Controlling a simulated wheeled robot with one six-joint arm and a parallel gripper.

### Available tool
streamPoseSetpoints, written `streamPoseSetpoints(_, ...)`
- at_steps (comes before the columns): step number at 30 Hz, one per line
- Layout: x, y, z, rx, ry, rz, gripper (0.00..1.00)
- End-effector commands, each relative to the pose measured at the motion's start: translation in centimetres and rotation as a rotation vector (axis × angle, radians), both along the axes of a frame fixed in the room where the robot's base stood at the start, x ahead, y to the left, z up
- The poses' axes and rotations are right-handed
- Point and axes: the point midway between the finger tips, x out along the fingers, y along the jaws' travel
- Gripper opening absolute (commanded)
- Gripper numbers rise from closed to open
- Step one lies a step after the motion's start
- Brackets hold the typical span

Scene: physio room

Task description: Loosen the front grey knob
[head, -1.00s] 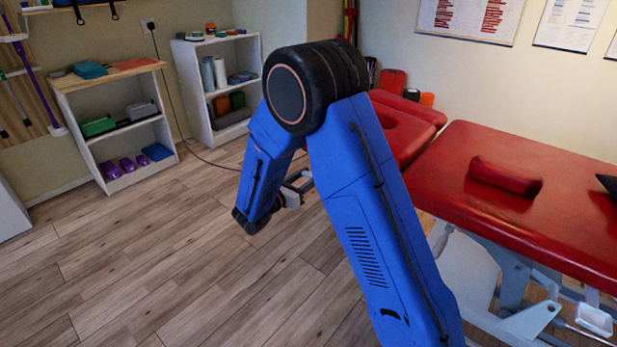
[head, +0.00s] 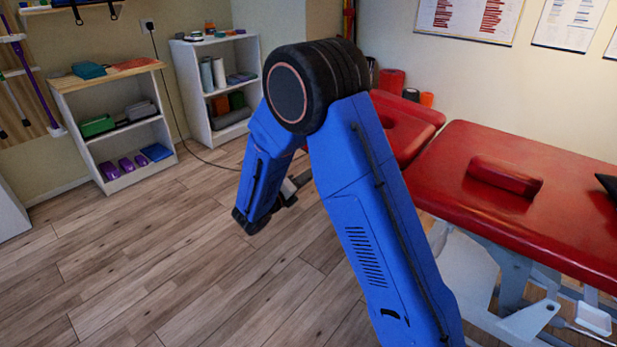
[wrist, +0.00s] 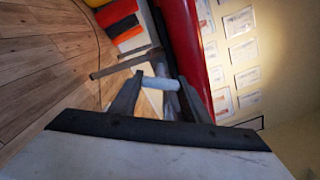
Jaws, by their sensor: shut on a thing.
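The front grey knob (wrist: 160,83) shows in the wrist view as a small pale grey cylinder beside the red table edge. The two dark fingers of my gripper (wrist: 161,80) stand on either side of it and are shut on it. The knob cannot be made out in the head view, as my arm covers that spot.
A red bolster (head: 503,177) lies on the table, whose pale metal frame (head: 515,275) stands below. Two white shelves with therapy gear, a left one (head: 107,125) and a right one (head: 218,85), stand along the wall. The wooden floor (head: 180,270) at the left is clear.

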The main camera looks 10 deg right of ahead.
Motion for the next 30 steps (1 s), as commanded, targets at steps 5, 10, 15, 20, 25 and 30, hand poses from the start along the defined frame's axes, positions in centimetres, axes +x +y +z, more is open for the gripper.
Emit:
streamPoseSetpoints(5, -0.02, 0.06, 0.03, -0.091, 0.126, 0.001, 0.20)
streamPoseSetpoints(10, -0.03, 0.05, 0.08, -0.168, 0.232, 0.001, 0.20)
streamPoseSetpoints(15, -0.03, 0.06, 0.11, -0.225, 0.310, 0.001, 0.20)
streamPoseSetpoints(20, -0.04, 0.06, 0.14, -0.260, 0.358, 0.002, 0.20)
streamPoseSetpoints(25, -0.03, 0.07, 0.14, -0.279, 0.384, 0.002, 0.20)
streamPoseSetpoints(30, -0.03, 0.07, 0.14, -0.286, 0.393, 0.002, 0.20)
